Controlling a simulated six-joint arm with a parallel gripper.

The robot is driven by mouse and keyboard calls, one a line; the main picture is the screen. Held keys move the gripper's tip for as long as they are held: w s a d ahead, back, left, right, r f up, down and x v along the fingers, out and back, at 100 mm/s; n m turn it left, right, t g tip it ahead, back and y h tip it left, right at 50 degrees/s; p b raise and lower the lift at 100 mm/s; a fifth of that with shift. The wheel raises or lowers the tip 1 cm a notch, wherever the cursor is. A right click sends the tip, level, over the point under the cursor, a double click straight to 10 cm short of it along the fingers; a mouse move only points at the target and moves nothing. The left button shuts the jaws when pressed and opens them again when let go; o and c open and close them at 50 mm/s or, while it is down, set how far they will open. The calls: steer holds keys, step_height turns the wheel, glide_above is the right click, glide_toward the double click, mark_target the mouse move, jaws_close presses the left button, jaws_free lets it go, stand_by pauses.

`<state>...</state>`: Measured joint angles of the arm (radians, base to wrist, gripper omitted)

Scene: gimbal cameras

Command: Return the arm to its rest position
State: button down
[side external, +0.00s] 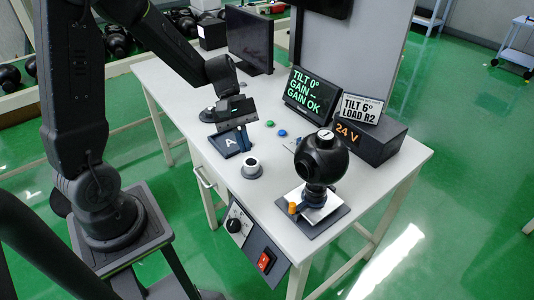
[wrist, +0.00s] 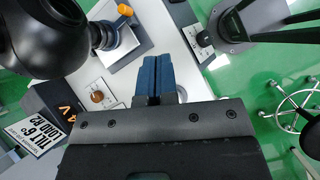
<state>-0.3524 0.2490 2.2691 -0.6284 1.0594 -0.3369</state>
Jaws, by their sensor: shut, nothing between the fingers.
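My gripper (side external: 244,146) hangs over the white table, above the dark pad marked A. Its blue fingers are closed together with nothing between them. They also show shut in the wrist view (wrist: 158,66), pointing away from the wrist. My arm reaches in from the left of the side external view, bent downward at the wrist. The black gimbal camera (side external: 320,160) stands on its plate to the right, apart from my gripper. It also shows at the upper left of the wrist view (wrist: 50,35).
The pad A (side external: 228,143) lies under my gripper. A white-topped knob (side external: 252,165) stands nearer the front edge. A display (side external: 312,95), a sign (side external: 360,108) and a 24 V box (side external: 378,140) stand at the right. A dark monitor (side external: 250,40) stands behind. A switch panel (side external: 250,238) hangs in front.

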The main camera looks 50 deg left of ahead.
steer(key=s+d+r+m+t+y, duration=0.3)
steer(key=s+r+m+t+y, duration=0.3)
steer(key=s+r+m, duration=0.5)
step_height(320, 180, up, 2)
steer(key=shift+s+r+m+t+y, duration=0.2)
steer(key=shift+m+t+y, duration=0.3)
steer(key=shift+m, duration=0.4)
